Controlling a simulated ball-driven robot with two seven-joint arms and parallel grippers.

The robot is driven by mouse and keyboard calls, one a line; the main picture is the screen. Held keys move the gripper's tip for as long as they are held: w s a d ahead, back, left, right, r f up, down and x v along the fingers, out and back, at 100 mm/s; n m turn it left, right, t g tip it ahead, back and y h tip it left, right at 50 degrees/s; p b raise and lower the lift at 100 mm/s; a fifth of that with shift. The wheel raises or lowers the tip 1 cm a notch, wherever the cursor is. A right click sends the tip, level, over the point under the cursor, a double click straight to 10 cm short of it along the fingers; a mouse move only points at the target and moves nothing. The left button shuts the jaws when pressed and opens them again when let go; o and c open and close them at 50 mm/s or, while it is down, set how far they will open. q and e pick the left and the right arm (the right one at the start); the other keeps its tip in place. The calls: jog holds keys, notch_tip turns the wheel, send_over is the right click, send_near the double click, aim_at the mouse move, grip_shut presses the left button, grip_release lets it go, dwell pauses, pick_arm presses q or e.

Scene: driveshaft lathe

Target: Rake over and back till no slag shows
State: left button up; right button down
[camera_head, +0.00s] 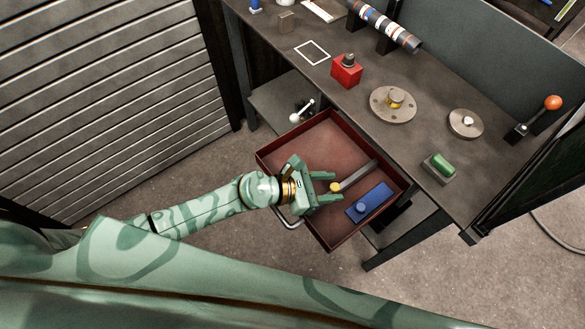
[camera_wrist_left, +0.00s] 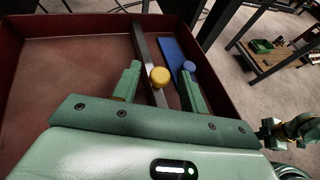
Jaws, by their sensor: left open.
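My left gripper (camera_head: 338,187) is open over the red drawer (camera_head: 285,146). Its fingers are on either side of a yellow knob (camera_head: 335,187) on a long grey bar (camera_head: 358,175) in the drawer. In the left wrist view the yellow knob (camera_wrist_left: 159,77) shows between the fingertips (camera_wrist_left: 160,68), and I see no clear contact. A blue block (camera_head: 373,199) with a round blue knob lies beside the bar. I cannot make out any slag, or tell whether the bar is the rake.
The drawer stands open below the workbench (camera_head: 424,102). On the bench are a red block (camera_head: 347,70), two round discs (camera_head: 392,105), a green button (camera_head: 438,166) and an orange-knobbed lever (camera_head: 538,117). A slatted shutter (camera_head: 110,90) stands at left. The drawer's left part is bare.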

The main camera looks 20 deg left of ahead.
pick_arm(q)
jog(key=v, duration=1.6)
jog(key=shift+s, duration=0.2)
